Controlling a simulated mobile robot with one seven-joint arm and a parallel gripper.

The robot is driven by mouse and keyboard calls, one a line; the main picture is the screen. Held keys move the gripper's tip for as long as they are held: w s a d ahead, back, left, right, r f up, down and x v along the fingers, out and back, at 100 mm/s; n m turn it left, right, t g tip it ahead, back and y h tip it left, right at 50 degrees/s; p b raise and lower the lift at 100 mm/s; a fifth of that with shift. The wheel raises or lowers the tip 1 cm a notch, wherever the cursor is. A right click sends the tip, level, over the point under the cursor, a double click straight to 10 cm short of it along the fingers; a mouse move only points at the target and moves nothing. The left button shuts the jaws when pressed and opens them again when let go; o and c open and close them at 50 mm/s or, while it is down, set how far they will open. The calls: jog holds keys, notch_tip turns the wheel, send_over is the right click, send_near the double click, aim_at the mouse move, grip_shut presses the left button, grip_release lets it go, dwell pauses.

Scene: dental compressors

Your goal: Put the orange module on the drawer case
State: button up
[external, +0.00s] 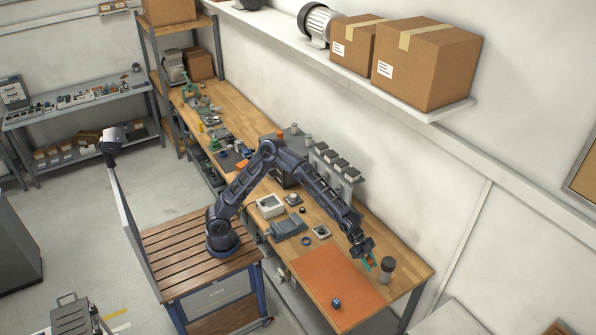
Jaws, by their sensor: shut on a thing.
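My gripper (368,257) is at the right end of the workbench, pointing down over the edge of an orange mat. It is shut on a small orange and teal piece, which I take to be the orange module (372,262). The piece is small and partly hidden by the fingers. I cannot tell whether it touches the bench. A dark boxy unit (285,180), possibly the drawer case, stands farther back on the bench, partly hidden behind my arm. Its drawers are too small to make out.
The orange mat (328,278) holds a small blue part (336,302). A dark-topped canister (387,268) stands close right of my gripper. A grey unit with several dark-topped blocks (338,170) is against the wall. A white tray (270,207) and grey parts (287,228) lie left of the mat.

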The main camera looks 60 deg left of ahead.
notch_tip(320, 180, up, 18)
jog(key=w+a+n+t+y, duration=0.2)
jog(key=w+a+n+t, duration=0.25)
jog(key=w+a, duration=1.7)
jog(key=w+a+n+t+y, duration=0.15)
jog(key=w+a, duration=0.25)
jog(key=a, duration=0.4)
jog(key=w+a+n, duration=0.2)
jog(key=w+a, duration=0.3)
jog(key=a, duration=0.4)
jog(key=w+a+n+y, duration=0.15)
jog(key=w+a, duration=0.25)
jog(key=a, duration=0.4)
jog(key=n+t+y, duration=0.1)
jog(key=n+y, duration=0.6)
jog(key=n, duration=0.4)
send_over(297, 143)
jog(key=s+d, duration=0.2)
jog(key=shift+n, duration=0.25)
jog(key=f, duration=1.6)
jog(key=a+f, duration=0.1)
jog(key=f, duration=0.7)
jog(key=shift+s+f, duration=0.3)
